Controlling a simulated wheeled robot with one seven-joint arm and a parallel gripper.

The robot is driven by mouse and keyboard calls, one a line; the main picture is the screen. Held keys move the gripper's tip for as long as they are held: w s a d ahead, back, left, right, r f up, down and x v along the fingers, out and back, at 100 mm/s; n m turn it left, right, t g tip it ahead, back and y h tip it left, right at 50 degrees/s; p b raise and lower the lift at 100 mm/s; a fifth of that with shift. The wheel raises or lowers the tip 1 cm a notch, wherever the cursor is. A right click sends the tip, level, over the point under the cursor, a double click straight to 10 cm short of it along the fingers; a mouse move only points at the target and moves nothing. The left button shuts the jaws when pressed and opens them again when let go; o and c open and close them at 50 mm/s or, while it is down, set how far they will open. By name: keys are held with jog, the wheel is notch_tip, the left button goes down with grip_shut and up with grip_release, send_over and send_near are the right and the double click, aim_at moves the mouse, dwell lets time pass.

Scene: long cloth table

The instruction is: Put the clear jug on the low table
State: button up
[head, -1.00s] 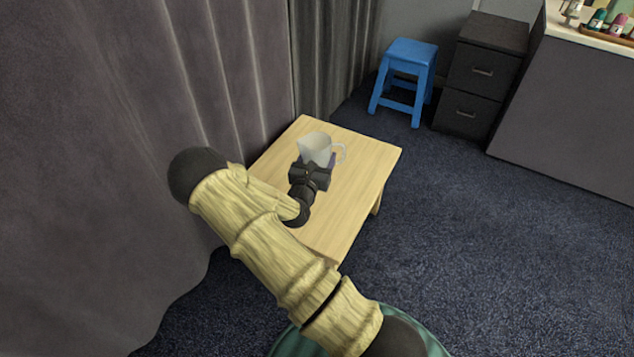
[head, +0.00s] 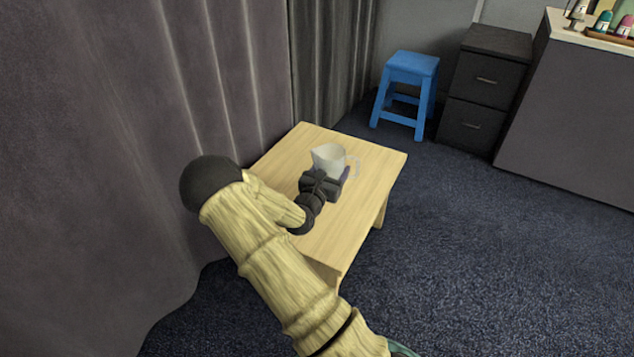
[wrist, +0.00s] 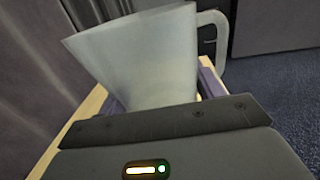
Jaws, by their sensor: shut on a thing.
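The clear jug (head: 328,158) is a pale, see-through jug with a handle on its right side, and it is roughly upright. My gripper (head: 331,180) is shut on the jug's body. The low table (head: 364,190) is light wood, and the jug is over its middle in the head view. I cannot tell whether the jug's base touches the tabletop, because my gripper hides it. In the wrist view the jug (wrist: 140,60) stands between the purple fingers (wrist: 160,95), its lower part hidden behind the gripper body.
A grey curtain (head: 110,150) hangs close along the table's left side. A blue stool (head: 408,85), a dark drawer cabinet (head: 482,90) and a cloth-covered long table (head: 570,120) with bottles stand at the back right. The carpet (head: 480,260) to the right is clear.

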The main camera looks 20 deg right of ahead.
jog(key=b, duration=0.3)
send_over(329, 206)
jog(key=shift+d+f, duration=0.1)
jog(key=shift+f, duration=2.35)
notch_tip(329, 206, down, 5)
jog(key=shift+f+b, duration=0.1)
jog(key=shift+b, duration=1.05)
jog(key=shift+d, duration=0.1)
jog(key=o, duration=1.2)
